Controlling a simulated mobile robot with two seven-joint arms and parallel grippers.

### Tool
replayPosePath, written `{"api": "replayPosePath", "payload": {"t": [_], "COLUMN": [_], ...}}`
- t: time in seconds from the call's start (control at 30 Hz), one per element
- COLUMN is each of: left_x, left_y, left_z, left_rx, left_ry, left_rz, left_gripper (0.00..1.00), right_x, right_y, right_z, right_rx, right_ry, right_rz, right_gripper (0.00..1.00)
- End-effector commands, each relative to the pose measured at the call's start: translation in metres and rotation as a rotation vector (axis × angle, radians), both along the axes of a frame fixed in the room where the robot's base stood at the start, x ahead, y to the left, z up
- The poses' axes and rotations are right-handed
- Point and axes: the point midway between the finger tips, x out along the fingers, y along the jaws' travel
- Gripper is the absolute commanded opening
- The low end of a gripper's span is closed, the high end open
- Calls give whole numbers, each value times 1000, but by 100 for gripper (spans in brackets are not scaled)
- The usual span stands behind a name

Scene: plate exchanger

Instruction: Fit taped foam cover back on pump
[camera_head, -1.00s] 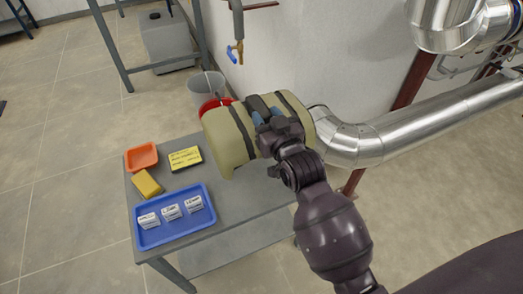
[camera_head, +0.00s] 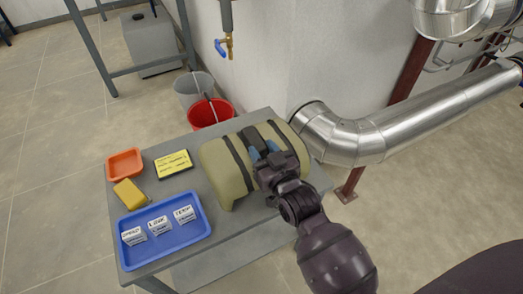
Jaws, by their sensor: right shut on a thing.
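The foam cover (camera_head: 227,172) is a khaki half-round shell with dark tape bands. It is at the right end of the grey table, on it or just above; I cannot tell which. My right gripper (camera_head: 266,158) is shut on the cover's top, at a dark handle-like piece between the bands. The gripper and wrist hide part of the cover's near side. No pump shows that I can make out. My left gripper is not in view.
The grey table (camera_head: 203,253) holds a blue tray (camera_head: 163,249) with several white labelled blocks, a yellow sponge (camera_head: 129,193), an orange tray (camera_head: 124,163) and a yellow-black sign (camera_head: 173,163). Silver pipework (camera_head: 400,135) runs close right. Red (camera_head: 210,113) and grey buckets (camera_head: 191,88) stand behind.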

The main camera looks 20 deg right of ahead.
Motion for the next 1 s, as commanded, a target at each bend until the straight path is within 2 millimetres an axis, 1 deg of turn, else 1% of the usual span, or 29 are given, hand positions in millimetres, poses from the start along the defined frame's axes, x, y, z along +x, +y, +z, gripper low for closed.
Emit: {"api": "replayPosePath", "payload": {"t": [0.17, 0.33, 0.37, 0.5, 0.53, 0.77, 0.87, 1.0], "left_x": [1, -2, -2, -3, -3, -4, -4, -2], "left_y": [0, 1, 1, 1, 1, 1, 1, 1], "left_z": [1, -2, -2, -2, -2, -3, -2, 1], "left_rx": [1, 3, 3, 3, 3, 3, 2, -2], "left_ry": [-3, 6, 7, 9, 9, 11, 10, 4], "left_rz": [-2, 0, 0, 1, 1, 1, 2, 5], "left_gripper": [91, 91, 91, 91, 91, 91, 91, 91], "right_x": [1, 1, 0, 0, 0, 0, 0, -10], "right_y": [0, 0, 0, 0, 0, 0, 0, -1], "right_z": [3, -1, -2, -1, -1, -1, 2, 3], "right_rx": [0, 0, 0, 0, 0, 0, 0, -1], "right_ry": [-5, -3, -2, -2, -2, -2, -3, -1], "right_rz": [0, 0, 0, 0, 0, 0, 0, -1], "right_gripper": [0, 0, 39, 61, 63, 63, 63, 63]}}
